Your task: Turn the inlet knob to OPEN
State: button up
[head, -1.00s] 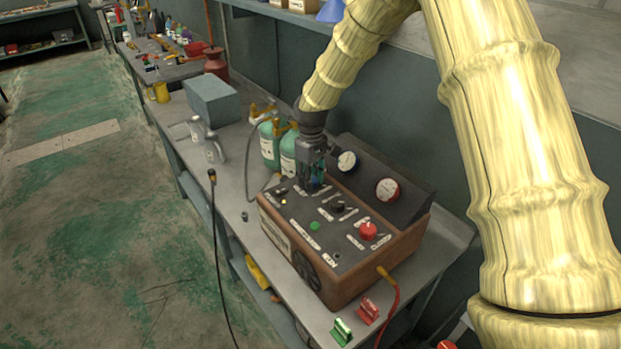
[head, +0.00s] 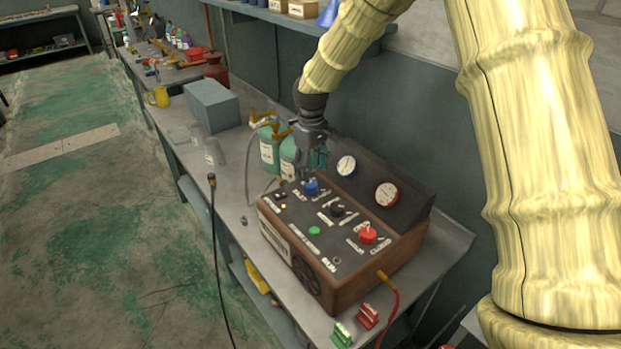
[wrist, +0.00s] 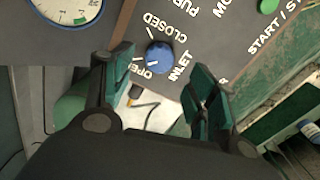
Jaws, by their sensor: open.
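The blue inlet knob (head: 311,187) is on the top panel of the wooden-sided recharge machine (head: 340,226), at its far left part. In the wrist view the blue knob (wrist: 159,57) shows beside the labels INLET, OPEN and CLOSED, and its white pointer mark lies toward the OPEN side; its exact setting is hard to tell. My gripper (head: 313,170) is just above and behind the knob in the head view. In the wrist view my gripper (wrist: 165,72) has its two green-padded fingers spread apart, with the knob beyond and between them, and nothing is held.
A black selector (head: 337,209), a red knob (head: 367,235) and a green button (head: 315,230) share the panel. Red and green clips lie at the bench's front.

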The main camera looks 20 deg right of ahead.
aim_at(311, 184)
jog(key=shift+r, duration=2.95)
